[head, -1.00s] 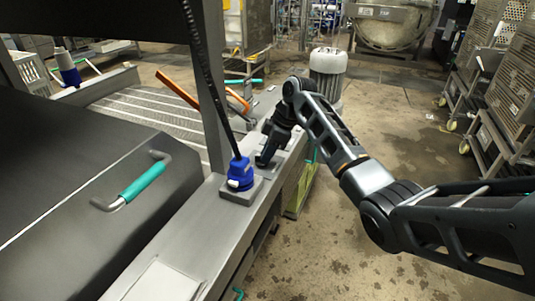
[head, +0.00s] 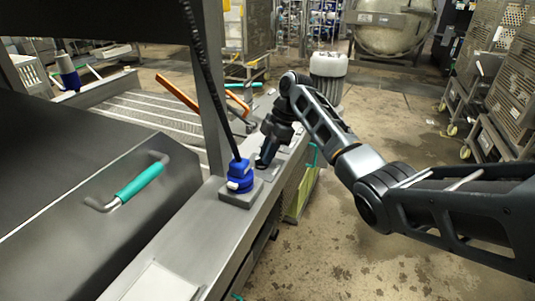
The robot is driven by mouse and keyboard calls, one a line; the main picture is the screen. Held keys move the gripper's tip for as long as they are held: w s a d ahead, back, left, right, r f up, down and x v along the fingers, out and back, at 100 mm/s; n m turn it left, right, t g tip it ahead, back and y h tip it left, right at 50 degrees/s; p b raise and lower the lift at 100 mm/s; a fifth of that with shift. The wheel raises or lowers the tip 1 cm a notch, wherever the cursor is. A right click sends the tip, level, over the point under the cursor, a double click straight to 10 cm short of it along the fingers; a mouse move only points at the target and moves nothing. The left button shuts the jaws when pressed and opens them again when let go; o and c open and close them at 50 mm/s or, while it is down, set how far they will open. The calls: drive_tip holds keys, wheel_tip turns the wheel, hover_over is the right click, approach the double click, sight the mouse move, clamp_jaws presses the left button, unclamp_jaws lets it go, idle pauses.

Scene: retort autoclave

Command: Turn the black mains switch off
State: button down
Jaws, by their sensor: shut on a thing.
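My gripper (head: 264,162) points down at the top of the steel ledge, just behind and to the right of the blue plug on its grey socket box (head: 238,196). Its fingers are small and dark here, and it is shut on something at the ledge. The black mains switch cannot be made out; the fingers cover that spot. A grey plate (head: 280,150) shows on the ledge around the fingers.
A black cable (head: 212,85) rises from the blue plug (head: 240,175), close to my gripper. A lid with a teal handle (head: 140,183) lies to the left. Orange handles (head: 178,92) stand behind. Open floor (head: 340,240) is to the right.

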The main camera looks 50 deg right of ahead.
drive_tip(key=c, duration=1.1)
unclamp_jaws()
drive_tip(key=shift+v, duration=3.9)
